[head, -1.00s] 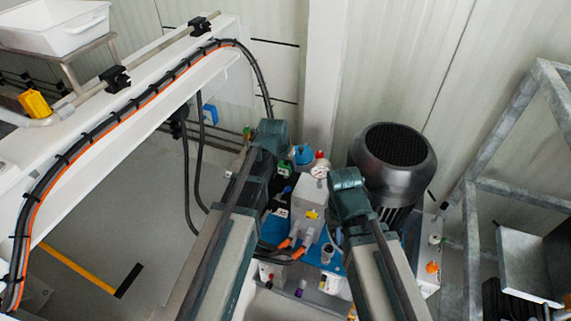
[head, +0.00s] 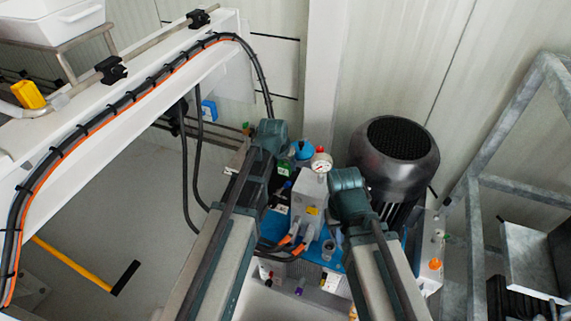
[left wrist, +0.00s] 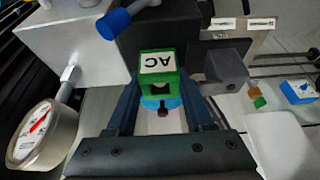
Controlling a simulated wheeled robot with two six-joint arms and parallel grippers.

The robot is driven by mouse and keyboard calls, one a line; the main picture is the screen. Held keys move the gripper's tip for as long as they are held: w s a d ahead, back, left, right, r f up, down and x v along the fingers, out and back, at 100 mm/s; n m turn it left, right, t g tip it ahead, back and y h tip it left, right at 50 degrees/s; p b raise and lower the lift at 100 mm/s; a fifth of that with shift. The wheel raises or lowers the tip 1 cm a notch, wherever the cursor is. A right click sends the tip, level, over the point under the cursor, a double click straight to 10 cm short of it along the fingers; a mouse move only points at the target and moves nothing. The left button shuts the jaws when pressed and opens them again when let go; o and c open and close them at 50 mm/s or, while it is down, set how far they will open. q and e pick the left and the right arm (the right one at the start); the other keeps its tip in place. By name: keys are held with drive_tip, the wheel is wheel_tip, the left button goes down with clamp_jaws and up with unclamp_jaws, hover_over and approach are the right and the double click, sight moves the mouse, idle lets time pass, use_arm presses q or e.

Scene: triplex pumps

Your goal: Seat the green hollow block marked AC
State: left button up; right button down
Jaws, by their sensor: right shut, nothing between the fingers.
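The green hollow block (left wrist: 158,72) shows in the left wrist view, with a white label reading AC upside down and its opening toward the camera. My left gripper (left wrist: 160,90) has its two dark blue fingers close along both sides of the block and appears shut on it. A round blue part (left wrist: 160,102) shows just below the block. In the head view a small green piece (head: 285,170) with white shows beside my left arm; the left fingertips are hidden there. My right arm comes down right of the grey pump block (head: 311,197); its fingers are hard to make out.
A pressure gauge (left wrist: 42,135) and a light metal block (left wrist: 75,40) with a blue-capped fitting (left wrist: 115,24) stand close to the left gripper. A black motor (head: 395,150) stands right of the pump. Orange-ended hoses (head: 291,245) lie in front. A white beam (head: 120,110) is at left.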

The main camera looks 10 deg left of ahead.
use_arm(q)
drive_tip(key=o, duration=0.5)
drive_tip(key=shift+o, duration=0.2)
drive_tip(key=shift+a+r, duration=0.1)
drive_tip(key=d+p+v, duration=0.1)
drive_tip(key=p+v, duration=1.1)
drive_tip(key=v, duration=0.1)
drive_tip(key=shift+a+r+p, duration=0.35)
drive_tip(key=shift+a+p, duration=0.05)
drive_tip(key=shift+s, duration=0.1)
drive_tip(key=s+d+r+g+y+p, duration=0.1)
drive_tip(key=s+d+r+p, duration=0.3)
drive_tip(key=s, duration=0.4)
drive_tip(key=s+d+r+m+g+y+p, duration=0.1)
drive_tip(key=s+d+r+g+p, duration=0.3)
drive_tip(key=s, duration=0.5)
drive_tip(key=shift+s+m+p, duration=0.2)
drive_tip(key=shift+m+p, duration=0.1)
drive_tip(key=shift+p, duration=0.6)
